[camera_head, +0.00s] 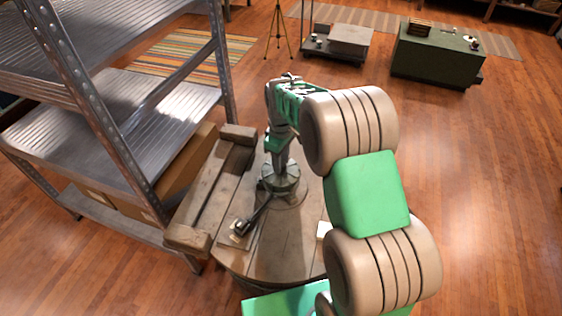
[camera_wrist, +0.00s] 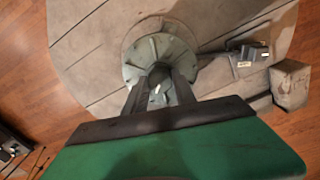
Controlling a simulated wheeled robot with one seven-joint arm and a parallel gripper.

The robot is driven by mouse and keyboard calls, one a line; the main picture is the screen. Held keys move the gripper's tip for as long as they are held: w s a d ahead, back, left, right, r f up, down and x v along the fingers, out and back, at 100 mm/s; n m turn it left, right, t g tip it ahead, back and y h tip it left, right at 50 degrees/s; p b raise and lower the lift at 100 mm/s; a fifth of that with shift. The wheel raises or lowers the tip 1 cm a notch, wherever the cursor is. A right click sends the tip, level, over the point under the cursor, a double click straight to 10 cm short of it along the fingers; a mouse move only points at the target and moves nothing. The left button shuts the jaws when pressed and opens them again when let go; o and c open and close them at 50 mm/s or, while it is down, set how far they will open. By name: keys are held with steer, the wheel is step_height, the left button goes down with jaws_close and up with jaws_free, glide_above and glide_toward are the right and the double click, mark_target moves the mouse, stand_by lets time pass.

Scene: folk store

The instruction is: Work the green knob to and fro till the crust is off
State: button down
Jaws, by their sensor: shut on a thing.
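The knob (camera_head: 280,180) is a grey-green round piece with a fluted rim, standing on a round wooden table (camera_head: 275,262). In the wrist view the knob (camera_wrist: 133,62) sits at the upper middle, with ribs around its edge. My gripper (camera_head: 281,162) comes down on it from above. In the wrist view the two dark fingers of my gripper (camera_wrist: 158,82) are closed in on the knob's middle, which they partly hide. I cannot make out any crust on it.
A dark rod (camera_head: 258,212) runs from beside the knob to a small labelled block (camera_head: 239,229) on the table. A wooden trough (camera_head: 215,185) and a metal shelf (camera_head: 110,110) stand close on the left. The floor on the right is clear. A green cabinet (camera_head: 435,58) stands far back.

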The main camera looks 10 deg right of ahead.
steer(key=shift+w+r+n, duration=0.1)
steer(key=shift+n, duration=0.5)
steer(key=c, duration=1.3)
jaws_free()
steer(key=shift+a, duration=0.1)
steer(key=shift+o, duration=1.4)
step_height(320, 180, up, 8)
steer(key=shift+f+b, duration=0.1)
steer(key=shift+b, duration=0.3)
